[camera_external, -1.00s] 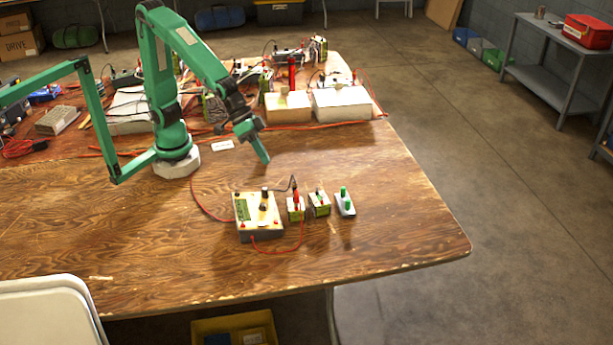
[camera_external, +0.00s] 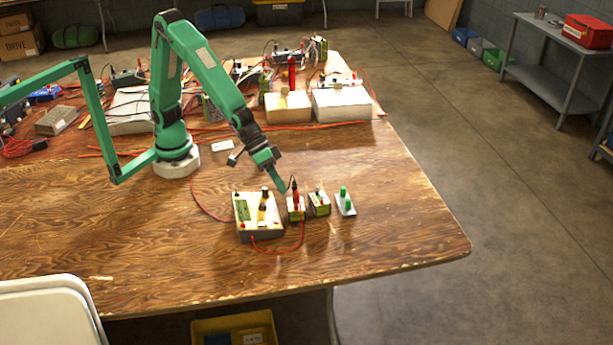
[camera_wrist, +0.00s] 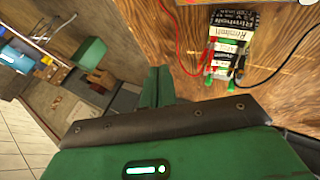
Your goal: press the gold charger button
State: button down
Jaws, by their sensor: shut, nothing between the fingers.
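The charger (camera_external: 246,228) is a box with a pale gold top, a green panel, a dark upright knob and small red buttons (camera_external: 276,222) near its front corners. Which part is the gold button I cannot tell. My gripper (camera_external: 283,189) is shut and empty, pointing down just right of the charger's back right corner, close to the red-topped small block (camera_external: 296,214). Whether it touches anything I cannot tell. In the wrist view my green fingers (camera_wrist: 157,86) are together, and a labelled block (camera_wrist: 232,28) with red and green clips lies to their right.
A block with a dark post (camera_external: 319,209) and one with a green post (camera_external: 344,206) stand right of the red-topped block. Red wires (camera_external: 302,240) run around the charger. White and tan boxes (camera_external: 340,106) stand behind. The table's front and right are clear.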

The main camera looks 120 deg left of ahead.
aim_at(276, 220)
jog(key=shift+f, duration=0.2)
jog(key=shift+s+d+f, duration=0.2)
jog(key=shift+f, duration=1.15)
jog(key=shift+s+d+f, duration=0.2)
jog(key=shift+f, duration=1.2)
jog(key=shift+s+d+f, duration=0.2)
jog(key=shift+f, duration=1.15)
jog(key=shift+s+d+f, duration=0.1)
jog(key=shift+d+f, duration=0.05)
jog(key=shift+f, duration=0.7)
jog(key=shift+r, duration=0.8)
jog(key=shift+r, duration=0.15)
dwell(0.3)
jog(key=shift+w+a+r, duration=0.15)
jog(key=shift+r, duration=0.65)
jog(key=shift+w+a+r, duration=0.1)
jog(key=shift+a+r, duration=0.05)
jog(key=shift+r, duration=0.6)
jog(key=shift+w+a+r, duration=0.15)
jog(key=shift+r, duration=0.65)
jog(key=shift+r, duration=0.1)
